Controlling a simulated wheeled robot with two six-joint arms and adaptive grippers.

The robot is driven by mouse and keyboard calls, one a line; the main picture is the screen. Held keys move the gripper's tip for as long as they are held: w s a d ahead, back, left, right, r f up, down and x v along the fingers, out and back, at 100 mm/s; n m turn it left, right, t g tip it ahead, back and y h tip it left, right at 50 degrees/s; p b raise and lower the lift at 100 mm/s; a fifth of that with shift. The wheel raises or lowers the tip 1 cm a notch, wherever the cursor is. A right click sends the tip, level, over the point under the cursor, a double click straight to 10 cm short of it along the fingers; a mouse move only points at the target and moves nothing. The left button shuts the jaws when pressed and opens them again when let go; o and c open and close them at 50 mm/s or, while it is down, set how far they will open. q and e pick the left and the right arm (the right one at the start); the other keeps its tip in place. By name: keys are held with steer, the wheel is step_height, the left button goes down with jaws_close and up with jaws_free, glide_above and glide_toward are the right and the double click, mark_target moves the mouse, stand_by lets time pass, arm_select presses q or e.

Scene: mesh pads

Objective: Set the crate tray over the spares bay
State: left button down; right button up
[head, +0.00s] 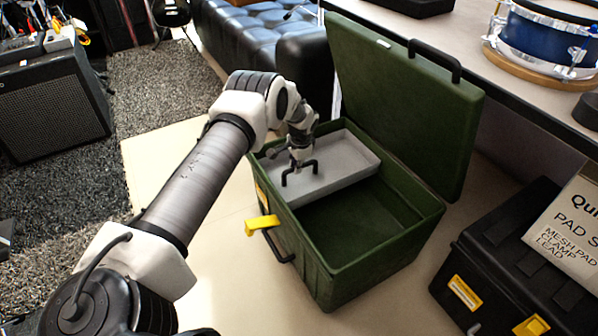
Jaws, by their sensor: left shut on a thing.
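The green crate (362,262) stands on the floor with its lid (405,110) raised at the back. The grey crate tray (345,163) sits at the crate's far left part, at about rim height. I cannot tell whether it rests on the rim or hangs just above it. My left gripper (299,172) is shut on the tray's dark handle (312,166). The near right part of the crate (345,225) is open and looks empty. No label shows which bay is the spares bay. My right gripper is not in view.
A yellow latch (263,225) and a dark handle stick out from the crate's front. A black case (500,255) with a paper sign (568,225) stands at the right. A table with a blue drum (545,38) is behind. An amplifier (52,105) stands far left.

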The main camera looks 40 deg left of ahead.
arm_select(q)
steer(key=c, duration=1.1)
jaws_free()
step_height(320, 180, up, 12)
steer(key=d, duration=0.2)
steer(key=shift+s+f, duration=0.15)
steer(key=shift+s, duration=0.3)
steer(key=shift+d, duration=0.1)
